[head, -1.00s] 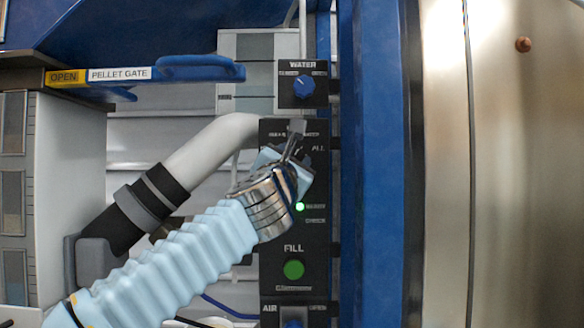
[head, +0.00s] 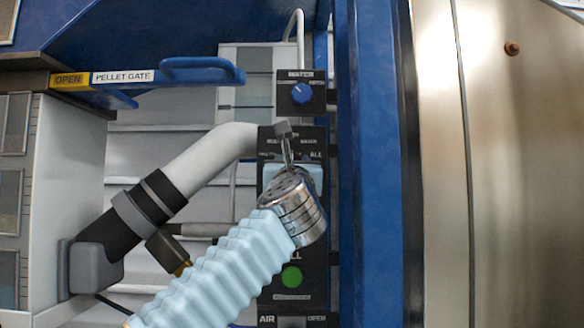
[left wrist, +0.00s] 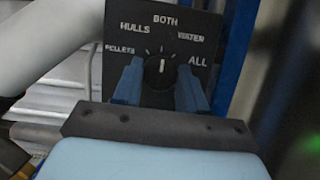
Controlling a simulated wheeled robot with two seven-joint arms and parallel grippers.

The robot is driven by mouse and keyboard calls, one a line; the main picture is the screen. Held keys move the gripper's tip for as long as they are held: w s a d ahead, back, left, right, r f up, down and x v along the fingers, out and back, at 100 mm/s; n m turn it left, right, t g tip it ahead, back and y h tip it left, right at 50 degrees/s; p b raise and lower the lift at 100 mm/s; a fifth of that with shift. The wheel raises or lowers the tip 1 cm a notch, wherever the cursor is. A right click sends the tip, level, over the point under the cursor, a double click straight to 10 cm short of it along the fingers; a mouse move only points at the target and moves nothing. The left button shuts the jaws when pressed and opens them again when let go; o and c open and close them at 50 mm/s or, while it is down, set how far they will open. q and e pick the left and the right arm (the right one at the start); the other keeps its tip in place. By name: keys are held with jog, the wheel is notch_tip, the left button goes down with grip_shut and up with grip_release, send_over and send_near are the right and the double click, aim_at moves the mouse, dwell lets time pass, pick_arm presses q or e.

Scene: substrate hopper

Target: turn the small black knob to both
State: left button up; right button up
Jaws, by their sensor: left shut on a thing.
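The small black knob (left wrist: 159,73) sits on a black selector plate (left wrist: 190,40) marked PELLETS, HULLS, BOTH, WATER and ALL. Its white pointer line stands nearly upright, towards BOTH. My left gripper (left wrist: 159,85) is shut on the knob, with one blue finger at each side. In the head view my left gripper (head: 286,142) reaches up to the top of the black panel (head: 265,200), and its wrist and arm hide the knob and much of the panel there. My right gripper is in neither view.
A WATER knob (head: 302,93), blue, is just above. A green button (head: 291,276) is below my wrist. A white hose (head: 210,155) runs close at the left. A blue post (head: 370,180) stands at the right. The PELLET GATE handle (head: 200,70) is at upper left.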

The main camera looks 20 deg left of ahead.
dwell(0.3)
pick_arm(q)
jog(key=o, duration=1.1)
jog(key=shift+c, duration=0.2)
jog(key=shift+s+f, duration=0.1)
jog(key=b+v, duration=0.6)
jog(key=v, duration=0.7)
jog(key=shift+s, duration=0.3)
jog(key=shift+d+f, duration=0.1)
jog(key=shift+f, duration=0.05)
